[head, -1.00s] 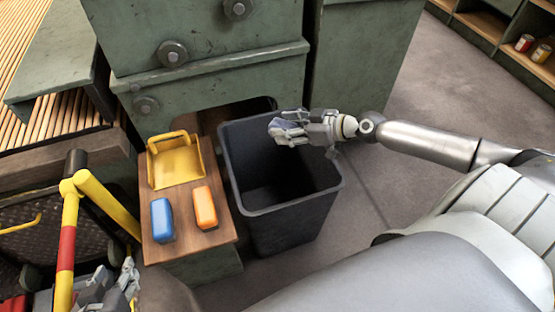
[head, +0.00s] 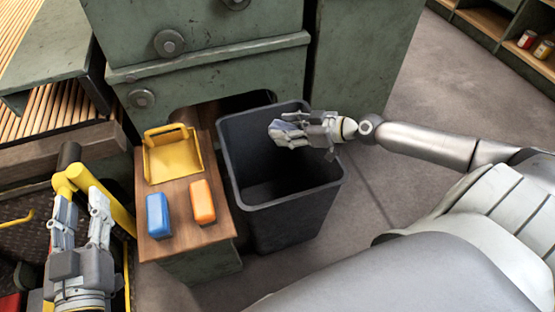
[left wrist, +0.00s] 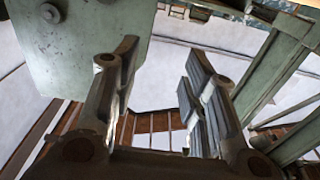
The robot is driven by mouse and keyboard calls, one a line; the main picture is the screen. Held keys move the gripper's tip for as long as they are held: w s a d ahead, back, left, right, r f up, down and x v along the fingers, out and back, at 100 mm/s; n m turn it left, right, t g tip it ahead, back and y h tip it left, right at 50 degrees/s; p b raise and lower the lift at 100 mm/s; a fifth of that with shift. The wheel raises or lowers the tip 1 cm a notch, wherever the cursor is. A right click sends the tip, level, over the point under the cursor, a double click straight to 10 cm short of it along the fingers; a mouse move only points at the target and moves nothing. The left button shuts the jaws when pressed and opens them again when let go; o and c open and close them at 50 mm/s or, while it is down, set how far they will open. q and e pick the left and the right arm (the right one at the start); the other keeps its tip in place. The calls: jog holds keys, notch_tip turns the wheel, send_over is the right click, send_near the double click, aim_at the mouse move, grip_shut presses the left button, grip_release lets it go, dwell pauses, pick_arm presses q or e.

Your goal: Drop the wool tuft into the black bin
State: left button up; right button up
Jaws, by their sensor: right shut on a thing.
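The black bin (head: 290,222) stands on the floor, open at the top, and its visible inside looks empty. My right gripper (head: 284,132) is over the bin's opening, toward its far right side, shut on the wool tuft. The tuft shows only as a small pale bluish-grey patch at the fingertips, hard to tell from the fingers. My left gripper (head: 82,208) is open and empty at the lower left of the head view, well away from the bin. Its two parted fingers also show in the left wrist view (left wrist: 160,95), with nothing between them.
Left of the bin, a small wooden-topped stand (head: 188,238) bears a yellow tray (head: 175,165), a blue block (head: 158,215) and an orange block (head: 203,202). A green machine (head: 210,65) rises behind. A yellow rail (head: 112,205) stands by my left gripper. Floor right of the bin is clear.

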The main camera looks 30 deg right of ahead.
pick_arm(q)
jog(key=shift+d+r+t, duration=0.15)
jog(key=shift+r+t, duration=0.55)
jog(key=shift+r, duration=0.45)
pick_arm(e)
jog(key=shift+f, duration=0.35)
jog(key=o, duration=0.9)
jog(key=shift+v, duration=1.4)
jog(key=v, duration=0.9)
jog(key=shift+s+d, duration=0.1)
